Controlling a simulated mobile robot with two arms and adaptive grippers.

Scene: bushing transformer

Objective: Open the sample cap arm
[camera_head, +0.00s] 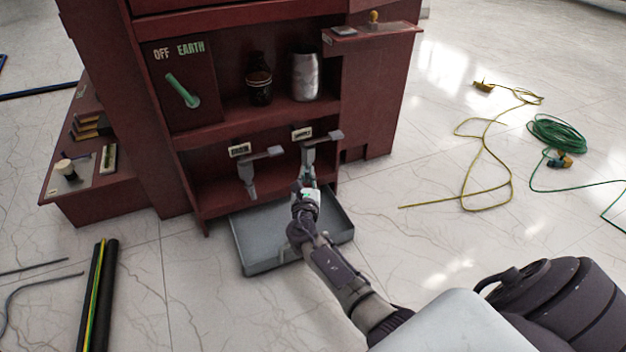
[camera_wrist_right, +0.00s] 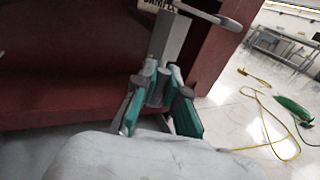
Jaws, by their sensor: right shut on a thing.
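Two grey valves with flat lever handles hang under small labels in the lower bay of the dark red cabinet. My right gripper (camera_head: 309,178) is at the lower end of the right valve (camera_head: 309,154). In the right wrist view, the teal-padded fingers (camera_wrist_right: 160,100) are shut around a grey piece at the foot of this valve (camera_wrist_right: 176,38). Its lever handle (camera_wrist_right: 208,14) extends to the right above the fingers, apart from them. The label above is cut off by the frame. The left valve (camera_head: 247,178) stands free. My left gripper is not in view.
A grey metal tray (camera_head: 262,262) lies on the floor below the valves. A dark bottle (camera_head: 259,80) and a metal beaker (camera_head: 304,76) stand on the shelf above. Yellow (camera_head: 484,160) and green (camera_head: 557,134) cables lie on the floor at right.

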